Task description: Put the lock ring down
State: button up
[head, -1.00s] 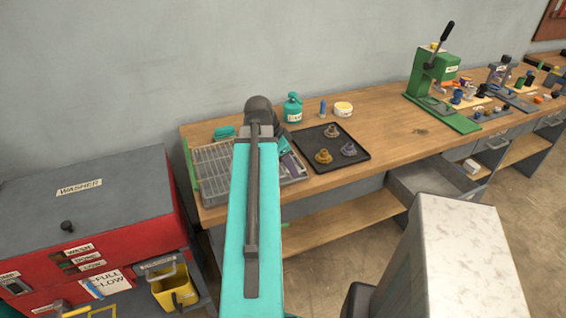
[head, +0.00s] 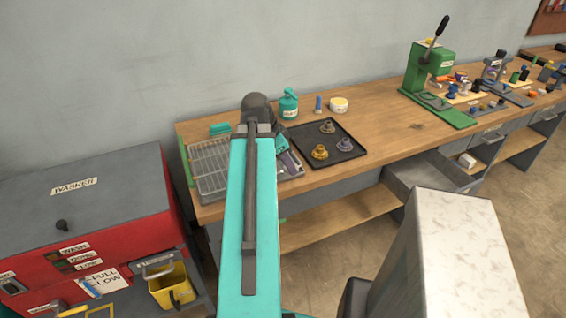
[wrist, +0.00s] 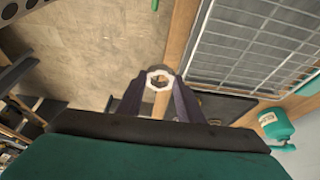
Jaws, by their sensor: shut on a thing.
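The lock ring (wrist: 160,77) is a pale, notched ring with an open middle, seen in the wrist view. My gripper (wrist: 159,82) is shut on it, with its two dark fingers on either side. The ring is at the fingertips, above the strip of wooden bench edge and the floor as seen from the wrist. I cannot make out the ring there.
A black tray (head: 348,157) with several flanged metal parts lies right of the grid tray on the bench (head: 400,130). A teal bottle (head: 288,105), a small blue cylinder and a white tub stand behind. A red washer (head: 120,230) is at left.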

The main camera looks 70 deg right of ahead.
jog(key=w+a+r+n+t, duration=0.15)
jog(key=w+a+n, duration=0.4)
jog(key=w, duration=0.65)
jog(key=w+a+n+t+h+b, duration=0.15)
jog(key=w+a+n, duration=0.25)
jog(key=w+a, duration=0.55)
jog(key=w+a+r+n+t, duration=0.15)
jog(key=w+a+n, duration=0.3)
jog(key=w, duration=1.05)
jog(key=w+a+r+n+t+y, duration=0.1)
jog(key=w+a+n, duration=0.3)
jog(key=a, duration=0.8)
jog(key=w+a+r+n+t+y, duration=0.1)
jog(key=w+a+n, duration=0.4)
jog(key=a, duration=0.7)
jog(key=w+a+r+n+t+y, duration=0.1)
jog(key=w+a+n, duration=0.4)
jog(key=a, duration=0.8)
jog(key=shift+w+r+t+y+b, duration=0.35)
jog(key=shift+w+r+y+b, duration=0.05)
jog(key=shift+w+y, duration=0.4)
